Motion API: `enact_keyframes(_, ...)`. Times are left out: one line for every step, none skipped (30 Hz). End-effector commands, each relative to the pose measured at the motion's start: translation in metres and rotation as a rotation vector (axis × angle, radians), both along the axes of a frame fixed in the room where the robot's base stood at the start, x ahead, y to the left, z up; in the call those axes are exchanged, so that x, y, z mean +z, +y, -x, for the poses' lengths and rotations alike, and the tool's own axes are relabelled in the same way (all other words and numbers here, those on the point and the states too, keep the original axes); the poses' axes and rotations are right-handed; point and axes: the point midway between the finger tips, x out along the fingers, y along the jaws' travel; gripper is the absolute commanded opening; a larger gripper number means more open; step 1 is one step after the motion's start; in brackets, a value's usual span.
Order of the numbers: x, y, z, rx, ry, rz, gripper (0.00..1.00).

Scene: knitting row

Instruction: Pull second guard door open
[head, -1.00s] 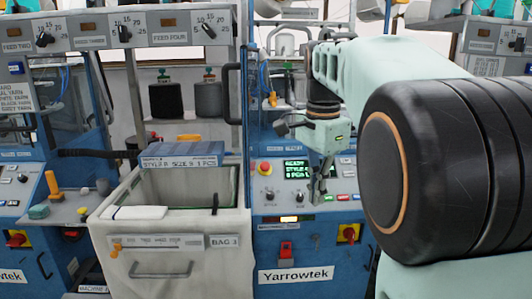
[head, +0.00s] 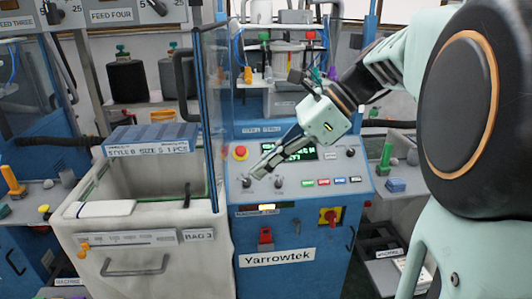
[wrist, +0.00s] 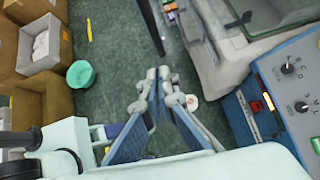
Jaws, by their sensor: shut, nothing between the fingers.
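The second guard door (head: 213,115) is a clear panel in a blue frame, at the left side of the Yarrowtek machine (head: 300,225) in the head view. It stands swung out towards me, seen nearly edge-on, and the machine's front opening is uncovered. Its dark handle (head: 182,82) is on the panel's left side. My gripper (head: 259,172) is shut and empty. It points down-left in front of the control panel, right of the door and apart from the handle. In the wrist view my gripper (wrist: 160,78) shows closed fingertips above the floor.
A pale bin (head: 150,240) labelled BAG 3 stands left of the door, with a blue-grey box (head: 150,138) at its back. An emergency button (head: 240,152) and knobs are close to my gripper.

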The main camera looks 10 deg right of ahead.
Motion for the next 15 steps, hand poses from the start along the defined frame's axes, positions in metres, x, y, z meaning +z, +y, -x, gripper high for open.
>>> enact_keyframes(-0.010,0.009,0.000,0.004,0.002,0.000,0.00)
enact_keyframes(-0.014,0.014,0.000,0.004,0.002,0.000,0.00)
enact_keyframes(-0.020,0.019,-0.001,0.004,0.002,0.000,0.00)
enact_keyframes(-0.024,0.024,-0.002,0.003,0.001,0.000,0.00)
enact_keyframes(-0.028,0.028,-0.003,0.004,0.001,0.000,0.00)
enact_keyframes(-0.034,0.033,-0.003,0.003,0.001,0.000,0.00)
enact_keyframes(-0.030,0.039,-0.004,0.004,-0.001,0.000,0.00)
enact_keyframes(-0.030,0.044,-0.005,0.006,-0.003,0.000,0.00)
enact_keyframes(-0.030,0.050,-0.006,0.004,-0.003,0.001,0.00)
enact_keyframes(-0.030,0.053,-0.006,0.003,-0.003,0.001,0.00)
enact_keyframes(-0.030,0.057,-0.007,0.003,-0.001,0.001,0.00)
enact_keyframes(-0.030,0.061,-0.007,0.003,-0.003,0.001,0.00)
enact_keyframes(-0.030,0.063,-0.008,0.003,-0.003,0.002,0.00)
enact_keyframes(-0.030,0.065,-0.008,0.002,-0.002,0.002,0.00)
enact_keyframes(-0.030,0.067,-0.008,0.001,-0.001,0.002,0.00)
